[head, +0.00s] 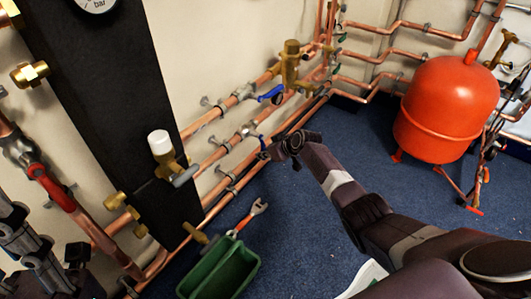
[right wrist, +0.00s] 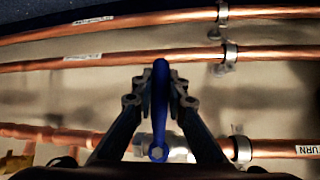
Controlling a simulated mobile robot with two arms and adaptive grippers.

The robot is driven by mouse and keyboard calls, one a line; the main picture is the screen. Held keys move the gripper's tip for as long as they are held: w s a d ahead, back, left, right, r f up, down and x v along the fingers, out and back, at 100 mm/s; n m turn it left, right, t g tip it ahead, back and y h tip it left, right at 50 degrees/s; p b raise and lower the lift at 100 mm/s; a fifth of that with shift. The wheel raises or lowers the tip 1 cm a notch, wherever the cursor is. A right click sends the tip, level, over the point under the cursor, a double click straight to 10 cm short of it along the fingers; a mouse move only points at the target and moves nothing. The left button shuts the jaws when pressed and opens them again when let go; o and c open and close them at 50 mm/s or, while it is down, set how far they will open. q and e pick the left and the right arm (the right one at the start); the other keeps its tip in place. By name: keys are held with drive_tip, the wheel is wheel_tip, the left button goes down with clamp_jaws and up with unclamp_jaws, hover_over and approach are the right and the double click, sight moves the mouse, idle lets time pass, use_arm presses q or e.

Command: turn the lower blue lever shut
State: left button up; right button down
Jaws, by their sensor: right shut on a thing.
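The lower blue lever (right wrist: 160,100) shows in the right wrist view, standing crosswise to the copper pipe behind its valve nut. My right gripper (right wrist: 160,92) has one finger on each side of the lever and is shut on it. In the head view my right gripper (head: 277,150) reaches the lower pipe from the right and mostly hides the lever; only a small blue bit (head: 263,154) shows. An upper blue lever (head: 271,93) sits on the pipe above, apart from the gripper. Grey parts of my left gripper (head: 45,262) show at the lower left; its fingertips are unclear.
Copper pipes run along the wall, with clips (right wrist: 230,55). A white-capped brass valve (head: 160,145) stands left of my right gripper. A green bin (head: 220,270) and a wrench (head: 250,215) are on the blue floor below. A red tank (head: 445,105) stands at the right.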

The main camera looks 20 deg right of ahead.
drive_tip(key=shift+s+a+f, duration=0.15)
drive_tip(key=shift+a, duration=0.15)
drive_tip(key=c, duration=1.9)
unclamp_jaws()
drive_tip(key=shift+d+r, duration=0.15)
drive_tip(key=shift+r, duration=0.05)
drive_tip(key=shift+s+d+r, duration=0.1)
drive_tip(key=shift+r, duration=0.05)
drive_tip(key=v, duration=1.1)
drive_tip(key=shift+s+r, duration=0.1)
drive_tip(key=shift+r, duration=0.05)
drive_tip(key=shift+d, duration=0.1)
